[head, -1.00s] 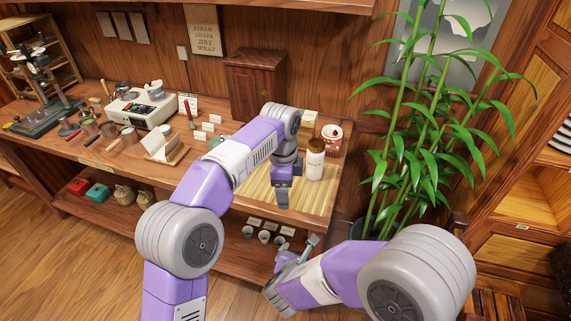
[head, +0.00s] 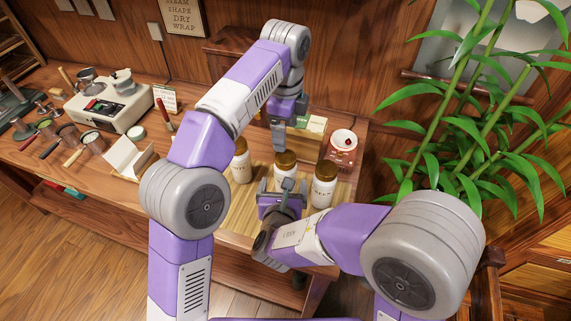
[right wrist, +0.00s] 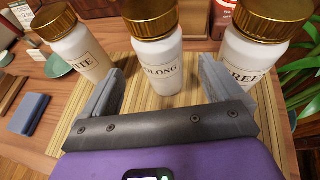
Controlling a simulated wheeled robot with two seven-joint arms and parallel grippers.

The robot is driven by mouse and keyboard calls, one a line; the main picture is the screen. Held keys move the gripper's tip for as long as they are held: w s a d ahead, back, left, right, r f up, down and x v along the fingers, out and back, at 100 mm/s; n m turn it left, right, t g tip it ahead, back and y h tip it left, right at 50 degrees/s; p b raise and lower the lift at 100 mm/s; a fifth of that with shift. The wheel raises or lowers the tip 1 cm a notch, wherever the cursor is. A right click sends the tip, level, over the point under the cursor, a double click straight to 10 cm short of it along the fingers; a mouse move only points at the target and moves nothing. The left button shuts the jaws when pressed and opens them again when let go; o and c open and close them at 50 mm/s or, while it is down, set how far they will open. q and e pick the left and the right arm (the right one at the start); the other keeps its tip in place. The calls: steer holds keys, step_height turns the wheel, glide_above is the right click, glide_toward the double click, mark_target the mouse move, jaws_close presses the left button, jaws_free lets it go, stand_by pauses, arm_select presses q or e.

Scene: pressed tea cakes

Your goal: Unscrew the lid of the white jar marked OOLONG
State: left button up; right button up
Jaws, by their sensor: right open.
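The white jar marked OOLONG (right wrist: 157,68) stands upright in the middle of the right wrist view, its gold lid (right wrist: 148,14) on top. In the head view it is the middle jar (head: 284,172) of three. My right gripper (right wrist: 158,88) is open and empty, its fingers pointing at the jar, one to each side of its lower body. It also shows in the head view (head: 282,187).
Similar gold-lidded jars stand close on either side, a left one (right wrist: 80,52) ending in ITE and a right one (right wrist: 245,62) reading GREE. They stand on a bamboo mat (right wrist: 193,97). A red tin (head: 340,148) is behind at right, beside a leafy plant (head: 450,120).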

mark_target(285, 157)
arm_select(q)
steer(key=shift+s, duration=0.2)
arm_select(e)
steer(key=shift+x, duration=3.3)
steer(key=shift+d+f, duration=0.1)
jaws_close()
arm_select(q)
steer(key=m, duration=0.6)
steer(key=shift+m, duration=0.4)
steer(key=m, duration=0.6)
steer(key=shift+m, duration=0.3)
steer(key=shift+f, duration=4.05)
